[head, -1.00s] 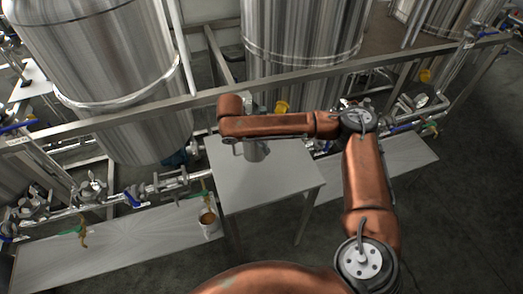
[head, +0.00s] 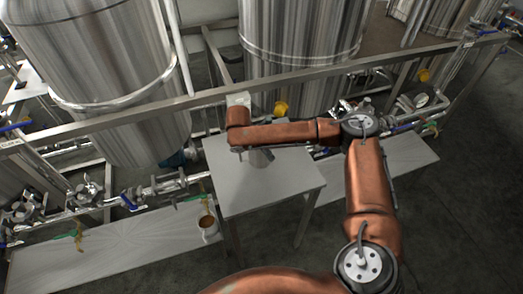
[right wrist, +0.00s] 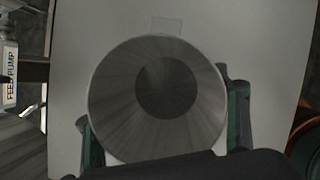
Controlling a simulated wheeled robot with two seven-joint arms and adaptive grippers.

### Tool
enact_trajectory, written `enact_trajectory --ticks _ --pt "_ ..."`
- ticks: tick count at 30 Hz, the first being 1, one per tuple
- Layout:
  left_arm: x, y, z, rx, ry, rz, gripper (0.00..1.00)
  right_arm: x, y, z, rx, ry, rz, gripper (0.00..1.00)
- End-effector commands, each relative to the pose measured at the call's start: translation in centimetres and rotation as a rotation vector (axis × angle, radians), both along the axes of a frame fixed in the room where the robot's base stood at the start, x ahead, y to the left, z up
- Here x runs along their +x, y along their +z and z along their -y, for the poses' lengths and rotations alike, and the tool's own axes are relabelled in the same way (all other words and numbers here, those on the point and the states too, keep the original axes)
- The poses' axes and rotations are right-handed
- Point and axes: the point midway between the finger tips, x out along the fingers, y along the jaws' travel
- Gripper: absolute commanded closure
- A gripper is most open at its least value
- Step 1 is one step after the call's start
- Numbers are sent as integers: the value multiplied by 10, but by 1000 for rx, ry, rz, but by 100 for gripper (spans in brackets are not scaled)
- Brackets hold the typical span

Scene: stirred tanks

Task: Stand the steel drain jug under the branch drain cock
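The steel drain jug (head: 260,158) is over the grey table, partly hidden behind my right forearm in the head view. In the right wrist view I look straight down into the jug (right wrist: 120,100), round and empty-looking, with a dark bottom. The fingers of my right gripper (right wrist: 163,125) lie close against both its sides, apparently shut on it. I cannot tell whether its base touches the table. Small drain cocks with green handles show on the pipework, at left (head: 78,234) and at right (head: 432,127). I cannot tell which is the branch drain cock. My left gripper is out of view.
The grey table (head: 285,190) has bare room at its front. Steel tanks (head: 100,60), a frame rail (head: 130,111) and valved pipes lie behind.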

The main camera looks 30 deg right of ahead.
Motion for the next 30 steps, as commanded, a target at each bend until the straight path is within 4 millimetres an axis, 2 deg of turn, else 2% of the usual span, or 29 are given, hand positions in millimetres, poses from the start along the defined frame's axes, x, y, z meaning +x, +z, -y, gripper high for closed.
enact_trajectory --ticks 6,14,17,20,30 --pt "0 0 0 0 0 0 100 0 0 0 0 0 0 18" --pt "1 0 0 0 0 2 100 0 1 0 0 0 0 18" --pt "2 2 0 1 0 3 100 0 7 -3 -1 0 1 18" --pt "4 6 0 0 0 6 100 0 21 -8 0 1 3 18" --pt "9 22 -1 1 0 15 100 -5 86 -35 1 1 4 18"
